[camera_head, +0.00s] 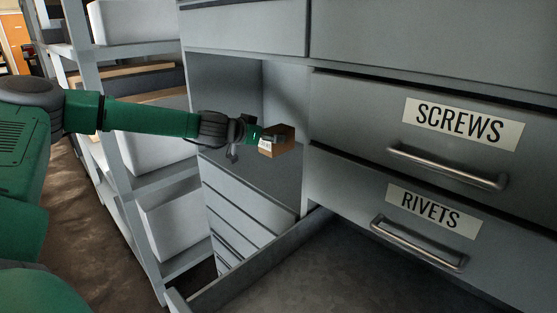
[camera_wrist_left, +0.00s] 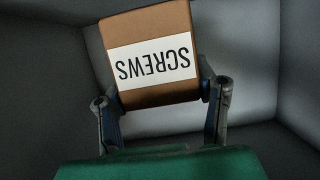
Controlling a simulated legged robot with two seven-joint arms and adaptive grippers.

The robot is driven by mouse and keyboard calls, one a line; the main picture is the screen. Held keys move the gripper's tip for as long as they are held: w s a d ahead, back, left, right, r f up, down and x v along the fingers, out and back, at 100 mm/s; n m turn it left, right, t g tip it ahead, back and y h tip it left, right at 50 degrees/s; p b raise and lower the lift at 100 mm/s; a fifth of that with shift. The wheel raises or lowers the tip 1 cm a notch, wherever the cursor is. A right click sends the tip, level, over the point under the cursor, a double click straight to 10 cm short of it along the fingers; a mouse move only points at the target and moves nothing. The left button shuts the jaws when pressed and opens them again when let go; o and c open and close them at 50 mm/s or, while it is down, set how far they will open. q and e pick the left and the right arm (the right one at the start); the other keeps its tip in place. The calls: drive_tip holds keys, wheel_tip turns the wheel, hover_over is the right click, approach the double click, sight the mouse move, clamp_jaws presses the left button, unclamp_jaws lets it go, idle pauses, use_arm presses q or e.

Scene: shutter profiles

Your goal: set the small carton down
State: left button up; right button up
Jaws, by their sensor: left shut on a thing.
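The small carton (camera_head: 284,141) is brown with a white label. In the left wrist view the carton (camera_wrist_left: 150,88) fills the middle, and its label reads SCREWS, upside down. My left gripper (camera_head: 262,139) is shut on the carton, with one finger on each side of it in the left wrist view (camera_wrist_left: 163,105). I cannot tell whether the carton touches the surface below. My right gripper is not in view.
A closed drawer labelled SCREWS (camera_head: 440,137) is at the right, above a drawer labelled RIVETS (camera_head: 400,215). An open drawer (camera_head: 270,262) juts out below. Shelves with white boxes (camera_head: 158,140) stand at the left, behind my arm.

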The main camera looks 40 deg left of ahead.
sight(264, 154)
use_arm(q)
drive_tip(key=f, duration=0.1)
drive_tip(key=f+b, duration=0.1)
drive_tip(key=shift+a+f, duration=0.35)
drive_tip(key=shift+f, duration=0.05)
wheel_tip(264, 154, down, 4)
drive_tip(key=shift+d+r+b, duration=0.15)
drive_tip(key=shift+r+b, duration=0.1)
drive_tip(key=shift+b, duration=0.75)
drive_tip(key=shift+d+f, duration=0.15)
drive_tip(key=shift+f, duration=0.1)
drive_tip(key=shift+d+r, duration=0.1)
drive_tip(key=o, duration=1.5)
drive_tip(key=shift+a, duration=0.3)
drive_tip(key=shift+s, duration=0.15)
